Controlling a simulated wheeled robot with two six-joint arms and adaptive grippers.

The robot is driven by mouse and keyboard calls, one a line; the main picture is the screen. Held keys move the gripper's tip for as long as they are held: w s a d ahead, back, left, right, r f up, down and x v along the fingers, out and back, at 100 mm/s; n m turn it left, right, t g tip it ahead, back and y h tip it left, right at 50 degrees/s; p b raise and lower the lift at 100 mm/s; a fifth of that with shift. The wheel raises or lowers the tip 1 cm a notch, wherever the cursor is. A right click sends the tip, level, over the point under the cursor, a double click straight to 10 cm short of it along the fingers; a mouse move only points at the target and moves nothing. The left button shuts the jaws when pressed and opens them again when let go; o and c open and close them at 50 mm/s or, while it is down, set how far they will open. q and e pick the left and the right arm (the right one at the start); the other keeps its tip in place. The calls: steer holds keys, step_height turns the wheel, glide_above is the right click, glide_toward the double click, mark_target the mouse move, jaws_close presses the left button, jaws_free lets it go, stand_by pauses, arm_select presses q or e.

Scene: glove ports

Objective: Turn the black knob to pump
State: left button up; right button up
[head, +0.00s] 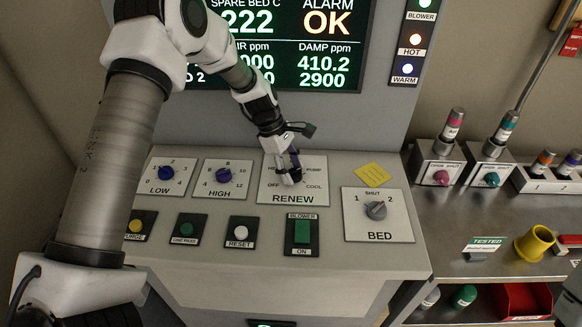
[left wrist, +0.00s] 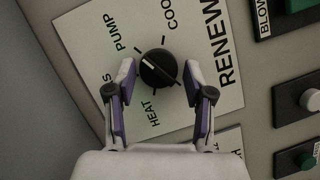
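The black knob (left wrist: 158,69) sits on the white RENEW plate (left wrist: 222,98). In the left wrist view, PUMP is printed up and left of it, COOL above it and HEAT below it. A white line marks its face; I cannot tell which label it points to. My left gripper (left wrist: 160,80) is open, with one fingertip on each side of the knob. I cannot tell whether the fingertips touch it. In the head view my left gripper (head: 289,168) reaches down over the RENEW plate (head: 268,190) and partly hides the knob. My right gripper is not in view.
The LOW plate (head: 149,181) and HIGH plate (head: 206,187) with blue knobs lie to the left. The BED plate (head: 400,222) with a grey knob is at right. A green BLOWER switch (head: 302,232) and small buttons are in front. A yellow note (head: 372,174) lies behind BED.

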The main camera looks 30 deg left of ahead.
arm_select(q)
steer(key=shift+w+r, duration=0.1)
steer(key=shift+r, duration=0.05)
steer(key=shift+a+r, duration=0.15)
steer(key=shift+r, duration=0.2)
steer(key=v, duration=1.1)
